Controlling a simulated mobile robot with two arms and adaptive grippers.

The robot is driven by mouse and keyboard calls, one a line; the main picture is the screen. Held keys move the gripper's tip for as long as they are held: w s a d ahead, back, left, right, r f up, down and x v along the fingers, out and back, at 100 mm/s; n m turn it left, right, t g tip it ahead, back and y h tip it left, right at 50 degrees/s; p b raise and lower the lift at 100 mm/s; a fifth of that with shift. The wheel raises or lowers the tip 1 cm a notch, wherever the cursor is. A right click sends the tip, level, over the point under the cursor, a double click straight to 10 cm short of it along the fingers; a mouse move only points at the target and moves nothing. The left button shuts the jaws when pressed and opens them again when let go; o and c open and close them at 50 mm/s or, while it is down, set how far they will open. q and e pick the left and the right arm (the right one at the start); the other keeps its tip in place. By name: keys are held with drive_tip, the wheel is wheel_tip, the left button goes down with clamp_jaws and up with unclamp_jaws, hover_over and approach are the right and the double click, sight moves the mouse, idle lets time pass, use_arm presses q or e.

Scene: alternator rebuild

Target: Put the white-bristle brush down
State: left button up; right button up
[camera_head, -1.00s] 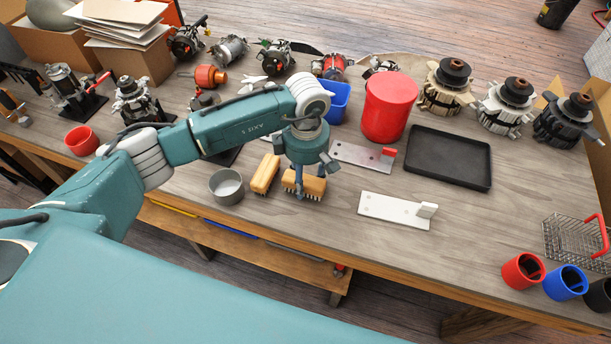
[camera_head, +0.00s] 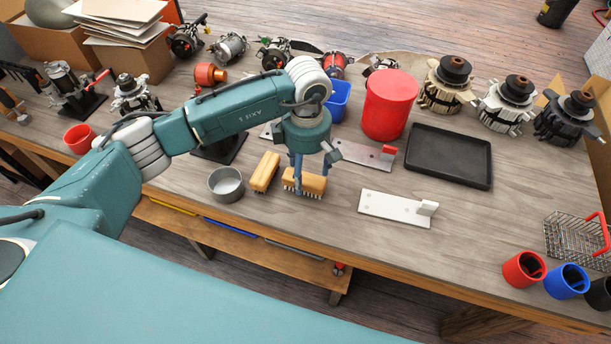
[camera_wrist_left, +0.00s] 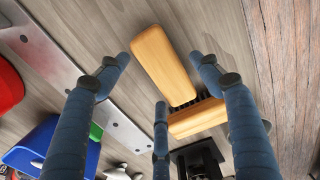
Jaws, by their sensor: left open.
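The white-bristle brush (camera_head: 312,184), a yellow wooden block with pale bristles, stands bristles-down on the bench. Its plain wooden back (camera_wrist_left: 163,66) shows in the left wrist view. My left gripper (camera_head: 296,178) is open around and just above this brush, its fingers partly covering it in the head view. In the left wrist view, the spread blue fingers of the gripper (camera_wrist_left: 160,72) have gaps to the block. A second wooden brush (camera_head: 264,172) stands close to its left; dark bristles show on this second brush (camera_wrist_left: 197,119) in the left wrist view. My right gripper is not in view.
A grey round tin (camera_head: 226,193) stands left of the brushes. A metal plate with a red block (camera_head: 366,155) and a white bracket (camera_head: 394,207) lie to the right. A black tray (camera_head: 448,171) and red canister (camera_head: 389,103) are beyond. Bare bench lies in front.

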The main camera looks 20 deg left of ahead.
sight(306, 175)
use_arm(q)
wheel_tip(306, 175, up, 9)
drive_tip(key=b, duration=0.1)
drive_tip(key=shift+r, duration=0.2)
idle(0.5)
